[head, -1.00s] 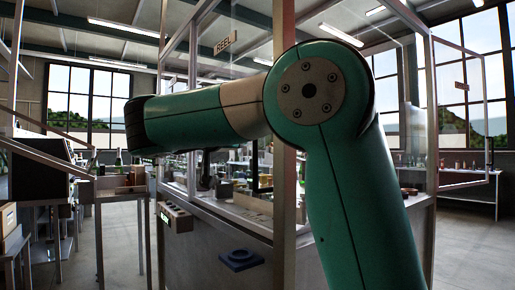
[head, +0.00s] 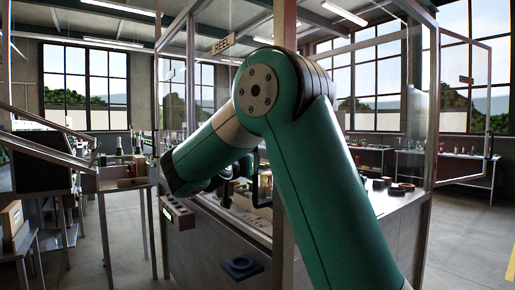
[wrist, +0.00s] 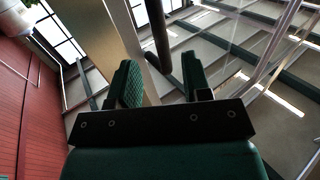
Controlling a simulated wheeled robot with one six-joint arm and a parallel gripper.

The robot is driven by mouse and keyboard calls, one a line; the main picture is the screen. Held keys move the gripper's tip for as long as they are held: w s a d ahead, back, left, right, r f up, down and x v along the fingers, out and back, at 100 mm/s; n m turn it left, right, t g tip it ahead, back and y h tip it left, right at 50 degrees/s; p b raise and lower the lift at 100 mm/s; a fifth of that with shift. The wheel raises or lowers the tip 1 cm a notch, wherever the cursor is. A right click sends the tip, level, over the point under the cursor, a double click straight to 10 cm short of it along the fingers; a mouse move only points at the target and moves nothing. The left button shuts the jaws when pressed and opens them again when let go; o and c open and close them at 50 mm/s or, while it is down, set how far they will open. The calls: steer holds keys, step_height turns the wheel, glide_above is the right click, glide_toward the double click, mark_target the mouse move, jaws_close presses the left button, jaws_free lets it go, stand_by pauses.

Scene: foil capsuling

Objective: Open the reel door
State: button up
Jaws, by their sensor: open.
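The reel door is a clear panel in a metal frame with a REEL sign (head: 224,45) at its top, left of the corner post. It looks closed, though my arm covers much of it. A black upright handle (head: 256,182) shows beside my arm in the head view. In the wrist view, a dark bar (wrist: 158,35), which looks like this handle, stands just beyond and between my fingertips. My gripper (wrist: 162,78) is open with nothing clamped between its fingers. In the head view it is mostly hidden behind my arm; I cannot tell whether it touches the handle.
Another clear door (head: 462,110) stands swung out at the right. A small control box (head: 177,212) is on the left corner. Side tables (head: 122,184) stand left; the right floor is open.

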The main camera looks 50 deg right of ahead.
steer(key=p+x, duration=0.2)
steer(key=x, duration=0.7)
steer(key=shift+p, duration=0.4)
jaws_close()
